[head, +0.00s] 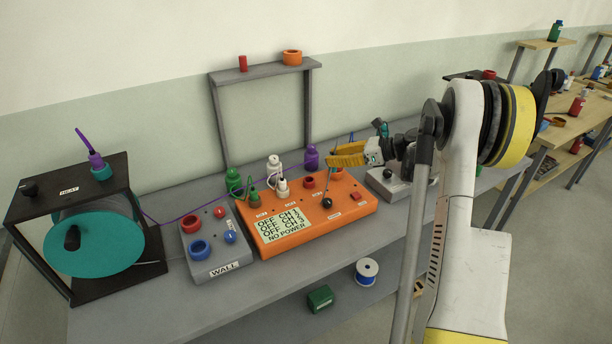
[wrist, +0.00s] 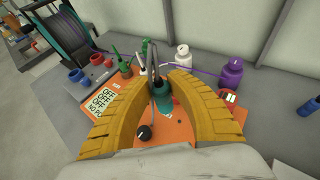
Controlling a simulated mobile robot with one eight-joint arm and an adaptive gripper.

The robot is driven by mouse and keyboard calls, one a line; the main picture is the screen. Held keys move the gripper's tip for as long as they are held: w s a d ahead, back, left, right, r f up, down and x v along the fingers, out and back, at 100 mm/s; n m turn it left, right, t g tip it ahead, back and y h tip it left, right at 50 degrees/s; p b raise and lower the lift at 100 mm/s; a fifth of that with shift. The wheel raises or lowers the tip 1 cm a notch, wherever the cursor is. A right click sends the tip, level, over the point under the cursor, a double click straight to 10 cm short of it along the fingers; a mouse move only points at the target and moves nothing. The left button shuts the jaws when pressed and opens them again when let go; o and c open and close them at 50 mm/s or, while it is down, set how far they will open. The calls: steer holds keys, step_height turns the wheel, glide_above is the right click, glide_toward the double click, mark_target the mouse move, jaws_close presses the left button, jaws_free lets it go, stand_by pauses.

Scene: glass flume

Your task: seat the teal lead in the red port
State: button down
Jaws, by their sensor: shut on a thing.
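My gripper (head: 330,159) is above the right half of the orange power box (head: 275,238). In the wrist view its yellow fingers (wrist: 160,98) are shut around the teal lead (wrist: 162,99), with a grey cable rising from it. In the head view the lead's plug is not clearly visible at the fingertips. Whether the lead touches the box cannot be told.
A grey wall box (head: 215,256) with red and blue sockets stands left of the orange box. Green, white and purple bottles (head: 311,157) stand close behind. A black knob (wrist: 143,132) sticks up near the fingers. A teal reel (head: 95,243) stands far left.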

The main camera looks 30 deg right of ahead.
steer(key=w+a+f+b, duration=0.1)
steer(key=w+f, duration=0.1)
steer(key=w+a+f, duration=0.1)
steer(key=w+f, duration=0.1)
steer(key=w, duration=0.1)
steer(key=w+a+f+b, duration=0.1)
steer(key=w+a, duration=0.1)
steer(key=w, duration=0.1)
steer(key=shift+w+f+b, duration=0.1)
steer(key=shift+f+b, duration=0.25)
steer(key=shift+f, duration=0.05)
steer(key=shift+f+b, duration=0.9)
steer(key=shift+f, duration=1)
steer(key=shift+f, duration=0.2)
steer(key=c, duration=1.3)
jaws_free()
steer(key=shift+r, duration=0.15)
